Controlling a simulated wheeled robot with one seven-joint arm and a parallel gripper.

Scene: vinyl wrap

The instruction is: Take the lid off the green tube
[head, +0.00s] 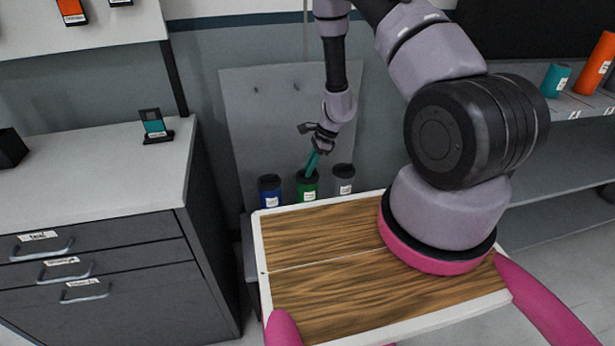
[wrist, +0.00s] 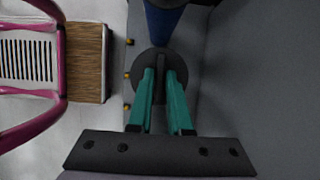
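The green tube (head: 308,190) stands upright between a blue and a grey tube behind the wooden tabletop. Its black round lid (head: 301,175) is on top. My gripper (head: 312,171) points down at the lid, its teal fingers at the lid's top. In the wrist view the lid (wrist: 139,88) is a dark disc with a raised ridge. My gripper's fingertips (wrist: 160,76) stand one on each side of that ridge, very close to it. I cannot tell whether they press on it. The green body is hidden under the lid in the wrist view.
The blue tube (head: 270,191) is close on the left and the grey tube (head: 343,180) close on the right. A grey upright panel (head: 262,118) is right behind. A drawer cabinet (head: 90,195) stands left.

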